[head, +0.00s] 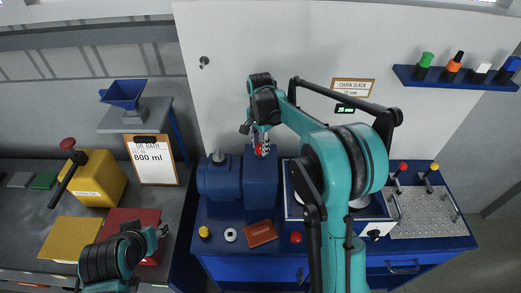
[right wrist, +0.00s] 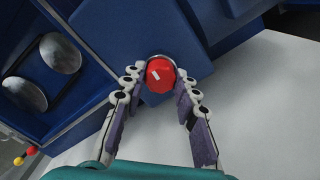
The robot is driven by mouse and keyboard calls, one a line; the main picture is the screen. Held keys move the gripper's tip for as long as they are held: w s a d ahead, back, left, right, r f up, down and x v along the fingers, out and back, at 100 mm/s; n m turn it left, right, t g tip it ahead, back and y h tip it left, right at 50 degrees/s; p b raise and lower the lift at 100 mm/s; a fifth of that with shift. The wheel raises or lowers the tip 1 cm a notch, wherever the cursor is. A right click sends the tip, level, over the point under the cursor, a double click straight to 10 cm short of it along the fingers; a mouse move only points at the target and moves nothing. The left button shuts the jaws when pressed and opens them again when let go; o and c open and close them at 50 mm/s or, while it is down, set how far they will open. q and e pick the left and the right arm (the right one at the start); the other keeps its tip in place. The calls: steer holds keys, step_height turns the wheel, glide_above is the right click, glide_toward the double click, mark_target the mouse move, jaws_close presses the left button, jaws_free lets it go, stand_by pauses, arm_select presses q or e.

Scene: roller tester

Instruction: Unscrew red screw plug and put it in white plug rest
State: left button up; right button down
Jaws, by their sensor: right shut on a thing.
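The red screw plug (right wrist: 160,76) sits between the fingertips of my right gripper (right wrist: 161,80), which is shut on it. In the head view the right gripper (head: 262,143) points down at the top of the blue gear housing (head: 259,185), and a bit of red shows between its fingers. I cannot tell whether the plug is still threaded in the housing. A white ring (head: 230,235), which looks like the white plug rest, lies on the blue bench in front of the housing. My left gripper (head: 163,231) hangs at the lower left; its jaw opening is unclear.
On the bench are a yellow knob (head: 204,232), a brown tray (head: 261,233) and a red knob (head: 296,237).

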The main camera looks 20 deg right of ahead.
steer(key=n, duration=1.1)
steer(key=shift+n, duration=0.4)
steer(key=shift+n, duration=0.5)
steer(key=n, duration=0.6)
steer(key=shift+n, duration=0.4)
steer(key=n, duration=0.3)
steer(key=shift+n, duration=0.3)
